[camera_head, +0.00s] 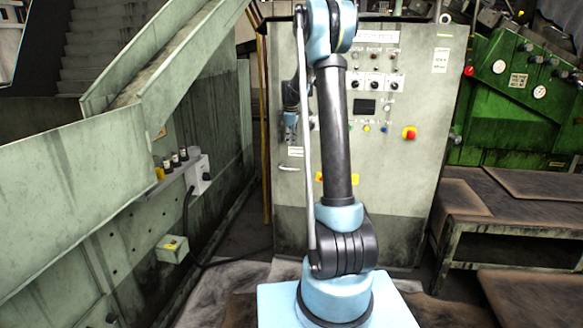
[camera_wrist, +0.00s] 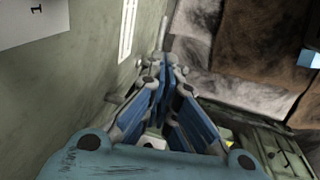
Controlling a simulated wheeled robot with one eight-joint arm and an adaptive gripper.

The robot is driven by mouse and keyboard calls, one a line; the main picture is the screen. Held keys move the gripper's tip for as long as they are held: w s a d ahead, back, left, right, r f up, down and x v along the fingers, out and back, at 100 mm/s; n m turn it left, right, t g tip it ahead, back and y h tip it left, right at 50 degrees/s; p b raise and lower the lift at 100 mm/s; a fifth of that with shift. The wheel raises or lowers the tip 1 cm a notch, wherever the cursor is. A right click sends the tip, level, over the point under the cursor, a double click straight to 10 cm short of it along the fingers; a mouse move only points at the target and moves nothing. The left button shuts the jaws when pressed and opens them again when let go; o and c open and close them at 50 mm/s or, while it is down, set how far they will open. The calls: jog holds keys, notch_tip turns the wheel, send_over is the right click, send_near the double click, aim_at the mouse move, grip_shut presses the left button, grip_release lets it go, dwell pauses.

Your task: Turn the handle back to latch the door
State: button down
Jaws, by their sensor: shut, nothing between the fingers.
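The grey cabinet door (camera_head: 400,190) stands upright behind my arm and appears flush with the cabinet front. A small pale handle (camera_head: 287,168) sits low on its left side, below a white label. My gripper (camera_head: 291,125) is left of my arm link, in front of the door and above the handle. In the wrist view my gripper (camera_wrist: 167,68) is shut and empty, its blue finger pads converging beside the door face (camera_wrist: 90,70). A thin pale rod (camera_wrist: 163,32), perhaps the handle, shows just beyond the fingertips; contact cannot be told. My arm hides the door's middle.
A white-edged slot or plate (camera_wrist: 127,30) is on the door face. A red emergency button (camera_head: 409,132) is to the right on the panel. A green chute machine (camera_head: 110,190) stands left, a metal bench (camera_head: 500,215) right. Floor shows between them.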

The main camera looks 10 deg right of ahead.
jog(key=shift+f, duration=0.1)
jog(key=w+f, duration=0.1)
jog(key=f, duration=0.8)
jog(key=w+f, duration=0.1)
jog(key=f, duration=0.3)
jog(key=shift+w+d+f, duration=0.25)
jog(key=shift+w, duration=0.05)
